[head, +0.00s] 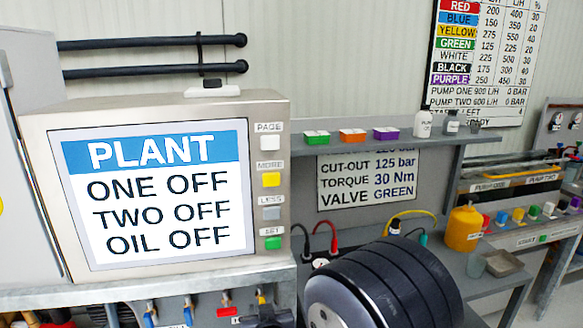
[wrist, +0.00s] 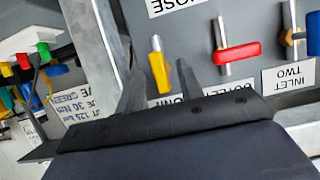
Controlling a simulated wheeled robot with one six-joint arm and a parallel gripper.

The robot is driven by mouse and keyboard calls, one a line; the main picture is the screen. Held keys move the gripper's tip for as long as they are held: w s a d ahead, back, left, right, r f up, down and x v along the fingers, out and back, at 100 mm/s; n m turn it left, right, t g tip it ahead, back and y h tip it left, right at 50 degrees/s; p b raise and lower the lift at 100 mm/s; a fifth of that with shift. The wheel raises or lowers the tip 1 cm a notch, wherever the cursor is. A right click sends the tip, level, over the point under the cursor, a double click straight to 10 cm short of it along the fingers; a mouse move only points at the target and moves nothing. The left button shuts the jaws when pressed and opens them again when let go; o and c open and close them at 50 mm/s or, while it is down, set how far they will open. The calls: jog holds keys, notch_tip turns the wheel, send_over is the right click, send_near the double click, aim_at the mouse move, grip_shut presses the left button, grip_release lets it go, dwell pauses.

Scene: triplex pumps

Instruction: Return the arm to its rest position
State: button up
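My gripper (wrist: 155,55) is open in the wrist view, with two grey fingers apart and nothing held between them. A yellow valve handle (wrist: 158,70) shows in the gap between the fingers; I cannot tell how far beyond them it lies. A red handle (wrist: 237,54) is to the right. In the head view, a dark part of my gripper (head: 268,316) shows at the bottom edge, just below the yellow handle (head: 261,297). My arm's large dark rounded link (head: 385,290) fills the lower middle.
The plant screen box (head: 275,190) stands on a bench above the valve row, reading one, two and oil off. A shelf (head: 350,145) holds green, orange and purple blocks.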

jog(key=p+v, duration=0.1)
jog(key=v, duration=1)
jog(key=w+a+f+m+y+b, duration=0.2)
jog(key=w+b, duration=0.4)
jog(key=w, duration=0.3)
jog(key=shift+w+f+m, duration=0.4)
jog(key=shift+f+m, duration=0.1)
jog(key=shift+f, duration=0.75)
jog(key=shift+d+m+y+p, duration=0.15)
jog(key=shift+m+y+p, duration=0.3)
jog(key=shift+m+y, duration=0.7)
jog(key=shift+m, duration=0.45)
